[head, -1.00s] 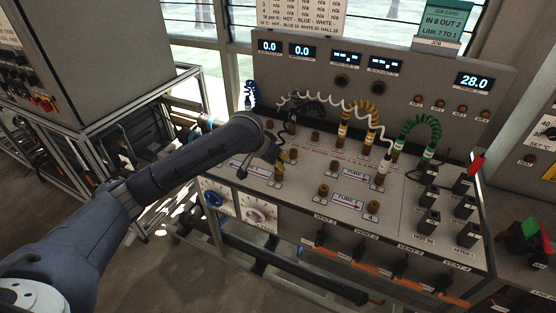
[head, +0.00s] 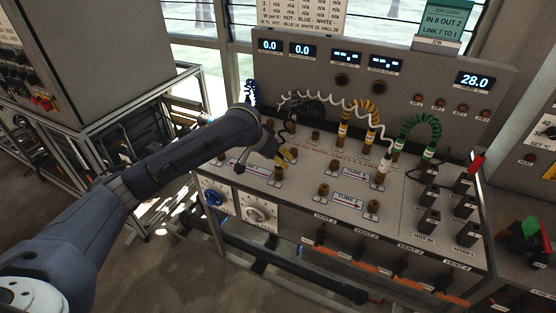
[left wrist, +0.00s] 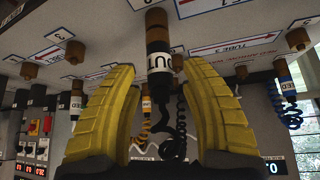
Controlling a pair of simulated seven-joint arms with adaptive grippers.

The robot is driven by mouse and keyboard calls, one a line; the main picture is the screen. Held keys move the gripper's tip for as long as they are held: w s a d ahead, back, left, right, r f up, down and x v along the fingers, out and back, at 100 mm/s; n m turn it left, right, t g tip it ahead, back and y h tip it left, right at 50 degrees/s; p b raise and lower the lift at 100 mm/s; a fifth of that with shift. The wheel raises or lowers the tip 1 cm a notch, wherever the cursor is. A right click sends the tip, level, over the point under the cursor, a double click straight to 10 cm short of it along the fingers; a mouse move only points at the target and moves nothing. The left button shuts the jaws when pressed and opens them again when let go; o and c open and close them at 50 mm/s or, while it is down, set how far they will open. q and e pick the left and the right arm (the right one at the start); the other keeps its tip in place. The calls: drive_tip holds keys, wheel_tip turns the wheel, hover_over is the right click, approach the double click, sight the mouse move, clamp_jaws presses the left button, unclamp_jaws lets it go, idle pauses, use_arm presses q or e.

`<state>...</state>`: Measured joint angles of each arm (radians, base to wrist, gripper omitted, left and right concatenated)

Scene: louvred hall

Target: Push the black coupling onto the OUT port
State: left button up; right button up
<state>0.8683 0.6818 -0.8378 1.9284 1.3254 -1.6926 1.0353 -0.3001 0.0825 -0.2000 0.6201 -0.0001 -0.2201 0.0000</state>
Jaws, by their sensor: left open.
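The black coupling (left wrist: 158,62) with a white band lettered OUT stands between my left fingers in the left wrist view. A black coiled hose (left wrist: 178,120) trails from it. A brown port fitting (left wrist: 156,20) is in line with its end; I cannot tell whether it is fully seated. My left gripper (left wrist: 160,75) is open, one yellow finger on each side of the coupling, with gaps showing. In the head view the left gripper (head: 285,157) is low over the left part of the sloped panel, its arm hiding part of it. The right gripper is not in view.
The panel (head: 308,178) carries several brown ports. A yellow hose (head: 374,108), a green hose (head: 421,124) and a white coiled hose (head: 335,101) stand to the right. Black switch blocks (head: 429,221) are at the right front. A blue coil (head: 251,93) is at the back left.

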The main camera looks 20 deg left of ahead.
use_arm(q)
drive_tip(key=shift+s+a+r, duration=0.1)
drive_tip(key=shift+s+r, duration=0.15)
drive_tip(key=shift+r, duration=0.5)
drive_tip(key=shift+s+a+r, duration=0.1)
drive_tip(key=shift+s+r, duration=0.1)
drive_tip(key=shift+r, duration=0.55)
drive_tip(key=shift+s+a+r, duration=0.1)
drive_tip(key=shift+s+r, duration=0.15)
drive_tip(key=shift+r, duration=0.5)
drive_tip(key=v, duration=1.2)
